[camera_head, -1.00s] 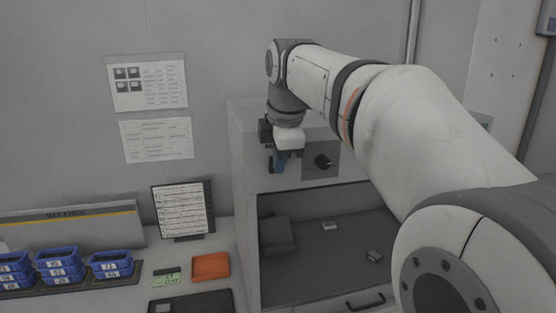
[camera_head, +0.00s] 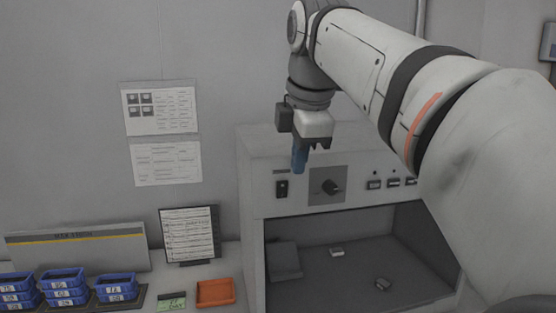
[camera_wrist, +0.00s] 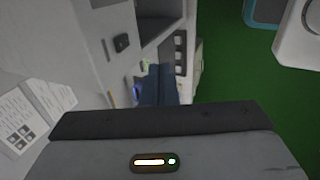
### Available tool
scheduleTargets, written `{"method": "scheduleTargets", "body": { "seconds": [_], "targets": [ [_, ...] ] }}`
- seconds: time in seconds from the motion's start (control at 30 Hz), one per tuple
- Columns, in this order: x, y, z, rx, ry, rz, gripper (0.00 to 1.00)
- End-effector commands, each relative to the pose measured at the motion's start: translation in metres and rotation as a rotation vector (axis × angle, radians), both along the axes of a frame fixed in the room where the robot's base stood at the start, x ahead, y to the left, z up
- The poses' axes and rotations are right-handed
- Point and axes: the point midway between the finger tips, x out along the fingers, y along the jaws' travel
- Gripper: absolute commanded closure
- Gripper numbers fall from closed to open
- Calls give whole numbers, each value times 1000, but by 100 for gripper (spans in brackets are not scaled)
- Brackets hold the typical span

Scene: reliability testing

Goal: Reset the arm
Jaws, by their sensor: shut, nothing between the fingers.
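My gripper (camera_head: 299,160) hangs fingers-down in the head view, in front of the upper panel of a grey test cabinet (camera_head: 262,150). Its blue fingers are together with nothing between them. The fingers (camera_wrist: 158,86) also show in the wrist view, pointing away from the camera and side by side. The fingers look apart from both. My arm reaches in from the right and hides the cabinet's right part.
The cabinet's open chamber (camera_head: 345,252) holds two small light pieces and a dark block (camera_head: 284,260). Stacked blue bins (camera_head: 64,284), an orange tray (camera_head: 215,292), a green card (camera_head: 171,304) and a sign stand (camera_head: 189,234) sit on the left bench. Papers hang on the wall.

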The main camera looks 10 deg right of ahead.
Motion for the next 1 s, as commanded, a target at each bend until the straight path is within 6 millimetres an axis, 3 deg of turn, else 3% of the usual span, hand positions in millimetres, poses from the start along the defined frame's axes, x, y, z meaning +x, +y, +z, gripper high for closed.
{"method": "scheduleTargets", "body": {
  "seconds": [0.17,0.27,0.47,0.7,0.83,1.0],
  "targets": [
    [-2,-1,-10,18,7,-48,100],
    [-7,-3,-37,64,25,-173,100],
    [-33,-10,-129,213,69,-606,100],
    [-89,-17,-248,378,108,-1148,100],
    [-118,-19,-295,439,118,-1368,100],
    [-138,-20,-326,479,121,-1516,100]
  ]
}}
